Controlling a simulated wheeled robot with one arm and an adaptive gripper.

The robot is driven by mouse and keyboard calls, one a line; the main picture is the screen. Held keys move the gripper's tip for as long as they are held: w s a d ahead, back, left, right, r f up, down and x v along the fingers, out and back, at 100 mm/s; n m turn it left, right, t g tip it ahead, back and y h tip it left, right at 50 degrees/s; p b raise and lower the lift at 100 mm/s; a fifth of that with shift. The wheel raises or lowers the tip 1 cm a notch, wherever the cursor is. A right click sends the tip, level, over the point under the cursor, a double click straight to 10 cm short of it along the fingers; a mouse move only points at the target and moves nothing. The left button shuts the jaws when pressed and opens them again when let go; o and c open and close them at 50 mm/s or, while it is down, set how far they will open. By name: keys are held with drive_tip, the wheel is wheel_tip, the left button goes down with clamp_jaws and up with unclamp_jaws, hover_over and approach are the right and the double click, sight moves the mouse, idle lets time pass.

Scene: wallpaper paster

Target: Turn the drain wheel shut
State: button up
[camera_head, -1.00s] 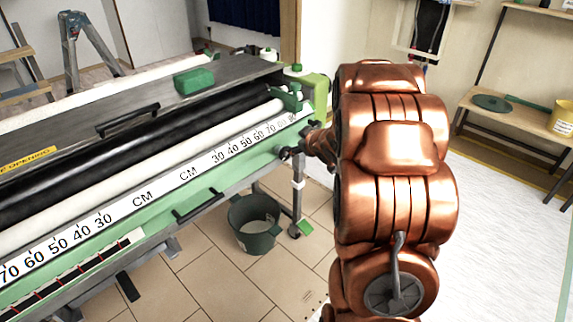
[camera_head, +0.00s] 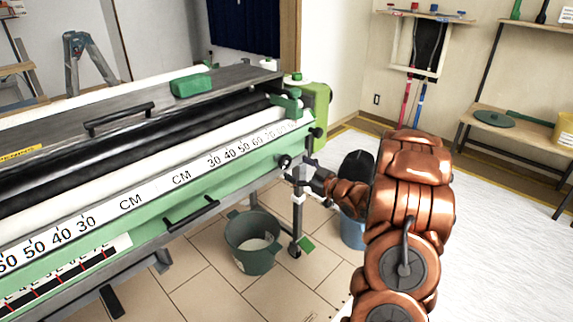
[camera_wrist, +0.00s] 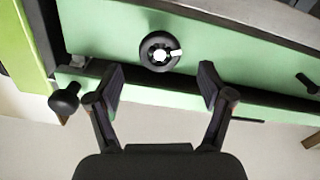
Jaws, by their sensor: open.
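A round black wheel with a white hub (camera_wrist: 160,52) sits on the machine's light green side in the wrist view. It appears to be the drain wheel; in the head view it is a small dark knob (camera_head: 285,162) near the machine's right end. My gripper (camera_wrist: 162,78) is open and empty. Its two fingers point at the green panel, and the wheel shows between and just beyond the fingertips, apart from them. In the head view my gripper (camera_head: 303,173) is small, beside the wheel and partly merged with dark parts.
A smaller black knob (camera_wrist: 65,98) is left of my gripper. A green bucket (camera_head: 252,240) stands on the tiles below the pasting machine (camera_head: 140,205). A blue bucket (camera_head: 352,232) is partly behind my arm. A wooden shelf (camera_head: 510,125) stands at right.

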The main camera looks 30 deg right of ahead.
sight(287, 163)
drive_tip(key=shift+x, duration=2.75)
drive_tip(key=c, duration=1.2)
